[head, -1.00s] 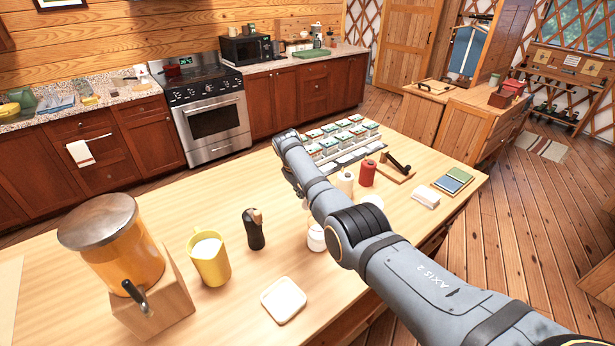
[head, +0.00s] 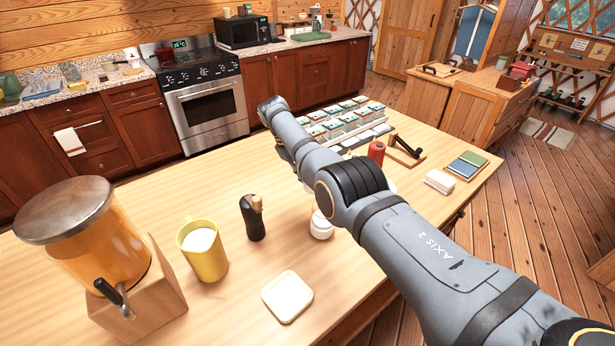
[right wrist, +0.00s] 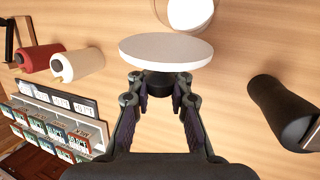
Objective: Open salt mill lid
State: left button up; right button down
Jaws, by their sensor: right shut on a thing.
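A small white round jar (head: 321,225), which looks like the salt mill's body, stands on the wooden table in the head view, partly behind my right arm. Its round pale top also shows at the top edge of the right wrist view (right wrist: 190,12). My right gripper (right wrist: 161,88) is shut on the dark knob under or behind a white disc-shaped lid (right wrist: 166,50). The lid looks apart from the jar, though its height above the table is unclear. In the head view my arm hides this gripper and the lid. My left gripper is out of view.
A dark bottle-shaped thing with a wooden top (head: 253,218), a yellow mug (head: 203,251) and a juice dispenser (head: 90,240) stand left. A white square coaster (head: 287,296) lies in front. A red spool (head: 376,151) and a rack of boxes (head: 345,120) stand behind.

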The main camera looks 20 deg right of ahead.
jog(key=c, duration=1.2)
grip_release()
notch_tip(320, 180, up, 10)
jog(key=shift+r, duration=0.1)
